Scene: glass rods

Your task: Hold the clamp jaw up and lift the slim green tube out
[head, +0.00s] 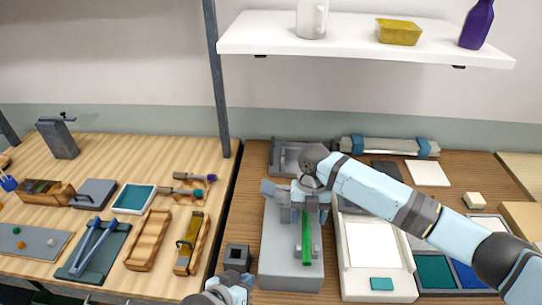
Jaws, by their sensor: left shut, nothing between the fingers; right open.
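The slim green tube (306,240) lies lengthwise over a grey clamp base (290,270), right of the base's middle. My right gripper (303,208) is over the far end of the tube. It is open, and its fingers and wrist hide that end and most of the clamp jaw. Whether the fingers touch the tube cannot be told. My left gripper (237,260) is low in the picture, left of the clamp base and apart from the tube. It is shut and empty.
A white tray (403,285) stands right of the clamp base, partly under my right arm. A grey fixture (285,155) and a capped cylinder (390,146) lie behind. A white shelf (360,45) hangs above. The left table (105,160) holds several trays and tools.

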